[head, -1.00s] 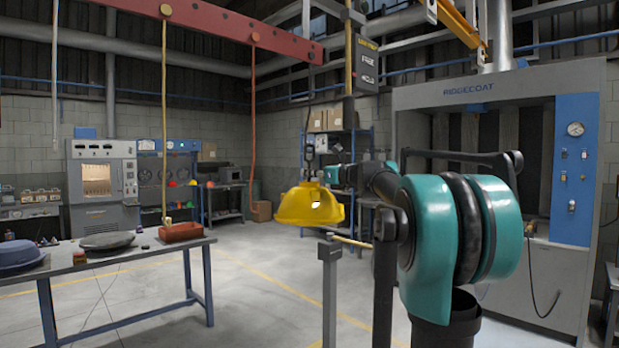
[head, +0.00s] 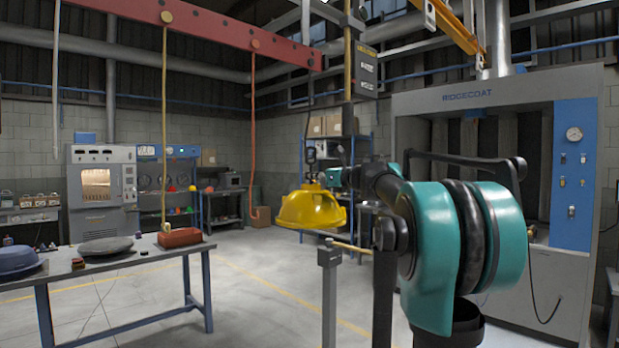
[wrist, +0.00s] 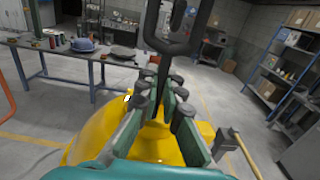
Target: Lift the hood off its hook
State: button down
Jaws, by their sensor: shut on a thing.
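The yellow hood (head: 311,211) hangs below the dark hook (head: 310,156) at mid-height in the head view. In the wrist view the hood (wrist: 95,135) fills the lower middle, under my gripper. My gripper (wrist: 165,90) has its green fingers closed around the top of the hood, just below the hook (wrist: 181,38). The hook's lower end reaches down between the fingers. The exact grip point is hidden by the fingers, and I cannot tell whether the hook still bears the hood.
A red overhead beam (head: 205,31) carries other lines. A grey post (head: 329,290) with a wooden-coloured bar stands just below the hood. A grey booth (head: 490,98) stands right.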

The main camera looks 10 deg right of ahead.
jog(key=shift+v, duration=1.35)
jog(key=v, duration=1)
jog(key=shift+r, duration=0.2)
